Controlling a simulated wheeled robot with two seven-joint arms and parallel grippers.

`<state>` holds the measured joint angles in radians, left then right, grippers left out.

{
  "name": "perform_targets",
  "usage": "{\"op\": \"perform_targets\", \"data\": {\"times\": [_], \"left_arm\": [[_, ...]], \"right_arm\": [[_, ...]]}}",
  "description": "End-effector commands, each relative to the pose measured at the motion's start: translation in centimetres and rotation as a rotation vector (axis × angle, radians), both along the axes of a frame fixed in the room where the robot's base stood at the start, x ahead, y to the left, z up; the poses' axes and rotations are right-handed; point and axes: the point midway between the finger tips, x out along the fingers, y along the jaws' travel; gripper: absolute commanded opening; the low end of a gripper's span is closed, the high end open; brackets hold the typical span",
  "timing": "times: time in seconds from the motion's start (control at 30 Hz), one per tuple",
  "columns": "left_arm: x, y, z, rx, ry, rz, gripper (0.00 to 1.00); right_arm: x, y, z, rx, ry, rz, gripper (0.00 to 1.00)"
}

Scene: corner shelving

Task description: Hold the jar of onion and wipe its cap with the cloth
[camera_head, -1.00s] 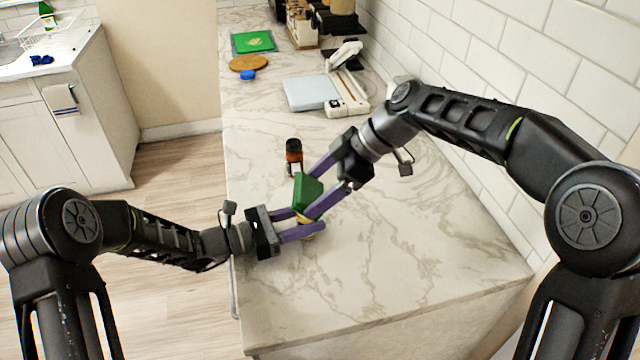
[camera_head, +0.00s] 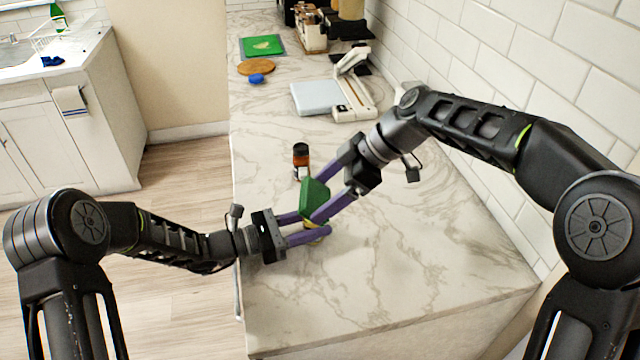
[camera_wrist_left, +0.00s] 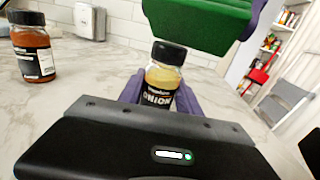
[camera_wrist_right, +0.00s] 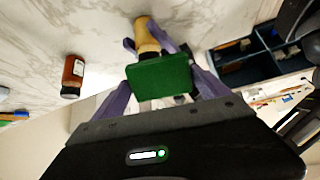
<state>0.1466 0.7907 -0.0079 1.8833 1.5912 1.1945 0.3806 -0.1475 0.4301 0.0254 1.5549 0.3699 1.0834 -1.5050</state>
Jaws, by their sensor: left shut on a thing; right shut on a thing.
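The jar of onion (camera_wrist_left: 162,78) has a black cap and a label reading ONION in the left wrist view. It stands upright on the counter between the purple fingers of my left gripper (camera_head: 312,225), which is shut on it. The green cloth (camera_head: 314,197) is a stiff-looking block held by my right gripper (camera_head: 325,202), which is shut on it. In the left wrist view the cloth (camera_wrist_left: 200,22) is above and slightly right of the cap, with a small gap showing. In the head view, cloth and fingers hide most of the jar.
A second jar with red-brown contents and a black cap (camera_head: 301,156) stands behind the grippers on the marble counter (camera_head: 390,270). Farther back are a white paper trimmer (camera_head: 335,98), a blue item (camera_head: 256,79), a round wooden board (camera_head: 257,67) and a green board (camera_head: 262,46). The front counter is clear.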

Motion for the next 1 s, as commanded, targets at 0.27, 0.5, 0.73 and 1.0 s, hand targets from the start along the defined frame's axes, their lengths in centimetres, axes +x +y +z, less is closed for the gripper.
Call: {"op": "perform_targets", "data": {"times": [0.27, 0.5, 0.73, 1.0], "left_arm": [[0.0, 0.0, 0.0, 0.000, -0.001, 0.000, 0.00], [0.0, 0.0, 0.0, 0.000, -0.001, 0.000, 0.00], [0.0, 0.0, 0.0, 0.000, -0.001, 0.000, 0.00], [0.0, 0.0, 0.0, 0.000, -0.001, 0.000, 0.00]], "right_arm": [[-1.2, -0.4, 1.6, 0.002, -0.006, 0.000, 0.48], [-1.2, -0.4, 4.2, 0.001, -0.004, 0.000, 0.48], [-1.2, -0.4, 6.3, 0.001, -0.002, -0.001, 0.48], [-1.2, -0.4, 8.1, 0.000, -0.002, 0.001, 0.48]]}}
